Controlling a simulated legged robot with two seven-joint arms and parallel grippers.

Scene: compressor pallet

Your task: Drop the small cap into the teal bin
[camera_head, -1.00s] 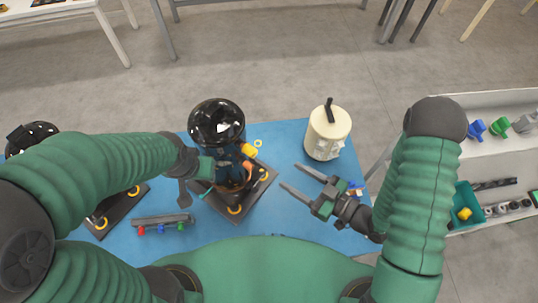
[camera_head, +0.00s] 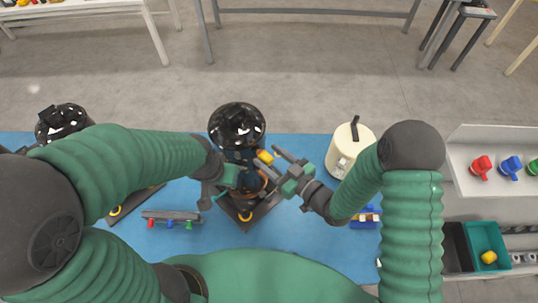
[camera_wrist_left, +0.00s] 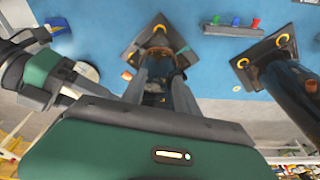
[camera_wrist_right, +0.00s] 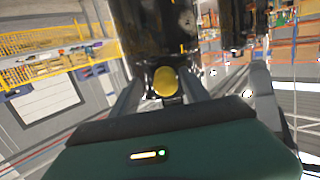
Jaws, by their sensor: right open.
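A small yellow cap (camera_head: 265,157) sits on the right side of a black compressor (camera_head: 238,125) on the blue mat. My right gripper (camera_head: 268,157) is open beside the compressor, fingers pointing at the cap. In the right wrist view the yellow cap (camera_wrist_right: 165,82) shows between the spread fingers; contact cannot be told. My left gripper (camera_head: 212,190) is at the compressor's left side. In the left wrist view its fingers (camera_wrist_left: 160,85) are apart, with the compressor's lower body behind them. The teal bin (camera_head: 503,266) is at the far right and holds a yellow piece (camera_head: 488,258).
A cream canister (camera_head: 343,155) stands on the mat right of the compressor. A grey rack with coloured pieces (camera_head: 172,216) lies at front left. A second black compressor (camera_head: 62,120) is at the left. A white shelf (camera_head: 455,160) with coloured valves stands at the right, beside a dark bin (camera_head: 455,240).

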